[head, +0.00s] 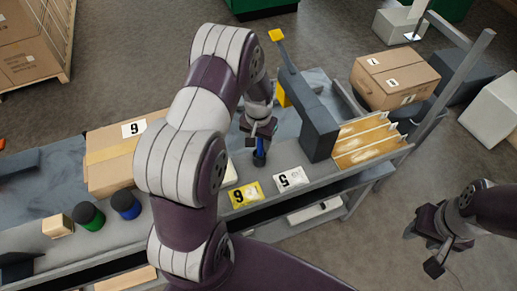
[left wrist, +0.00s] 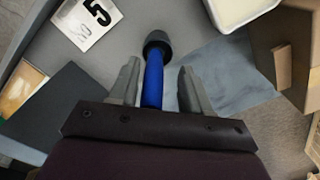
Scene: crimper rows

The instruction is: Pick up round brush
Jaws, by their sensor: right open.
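The round brush, with a blue handle and a dark round end, stands on the grey bench below my left gripper in the head view (head: 260,146). In the left wrist view its blue handle (left wrist: 153,80) lies between the two fingers of my left gripper (left wrist: 158,88). A gap shows between the handle and the right finger, so the gripper looks open around it. The handle is nearer the left finger; contact there is unclear. My right gripper (head: 437,248) is open and empty, over the floor right of the bench.
Number cards, one yellow (head: 246,194) and one white (head: 290,179), lie in front of the brush. A dark upright panel (head: 318,130) and a wooden divided rack (head: 372,140) stand to its right. A cardboard box (head: 108,160) and two dark-topped jars (head: 125,204) are on the left.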

